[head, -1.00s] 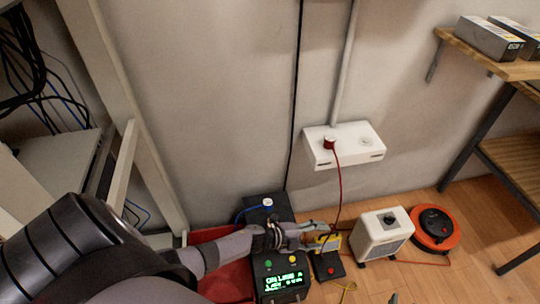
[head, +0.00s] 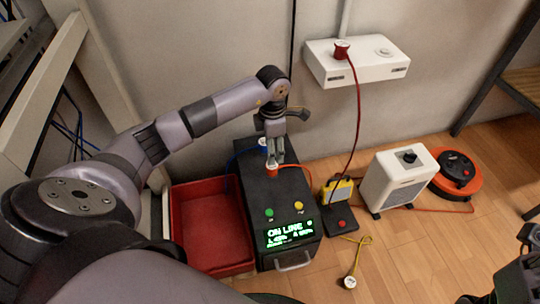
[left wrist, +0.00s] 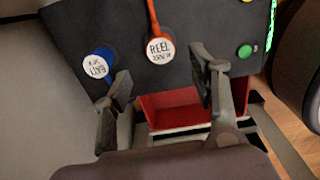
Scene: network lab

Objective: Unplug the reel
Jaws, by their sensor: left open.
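The orange reel plug (head: 272,169) sits in the top of the black power box (head: 262,196). In the left wrist view its white cap reads REEL (left wrist: 160,50), and an orange cord leaves it. My left gripper (head: 277,152) is open just over this plug; in the left wrist view its fingers stand apart on either side of the plug's line, holding nothing. A blue plug (left wrist: 97,66) sits close by, near one finger. The orange cable reel (head: 457,176) lies on the floor at the right. My right gripper (head: 520,262) shows only partly at the lower right edge.
A red tray (head: 207,225) lies left of the box. A white heater (head: 403,178), a yellow device (head: 338,191) and a loose yellow plug (head: 350,282) are right of it. A red plug (head: 341,49) sits in the white wall socket strip (head: 372,66).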

